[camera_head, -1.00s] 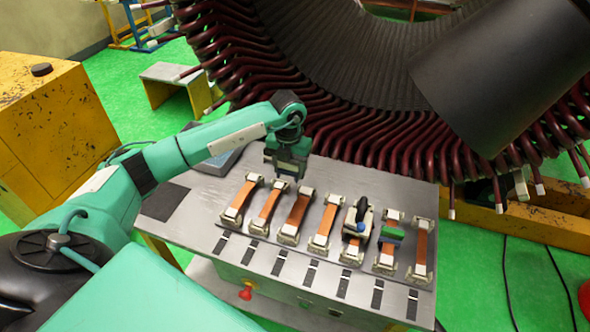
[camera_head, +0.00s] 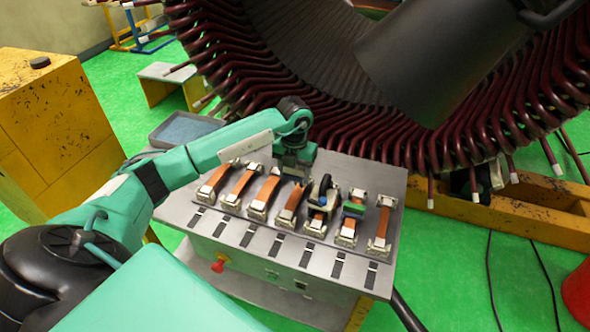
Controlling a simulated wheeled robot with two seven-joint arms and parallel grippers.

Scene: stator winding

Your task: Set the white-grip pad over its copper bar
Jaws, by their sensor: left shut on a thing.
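My left gripper (camera_head: 295,174) points down at the far end of the fourth copper bar from the left (camera_head: 292,203), close above it. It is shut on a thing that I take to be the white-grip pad. The pad is almost wholly hidden by the gripper, so I cannot tell whether it touches the bar. A pad with a black handle and pale sides (camera_head: 321,190) sits on the fifth bar. A pad with a green grip (camera_head: 354,207) sits on the sixth bar (camera_head: 347,229). My right gripper is not in view.
The bars lie on a grey bench (camera_head: 240,228) with pale clamps at their ends. The stator's dark red coil ends (camera_head: 400,150) hang close behind the bench. A grey tray (camera_head: 186,128) is at the back left, and a yellow block (camera_head: 60,120) stands at the left.

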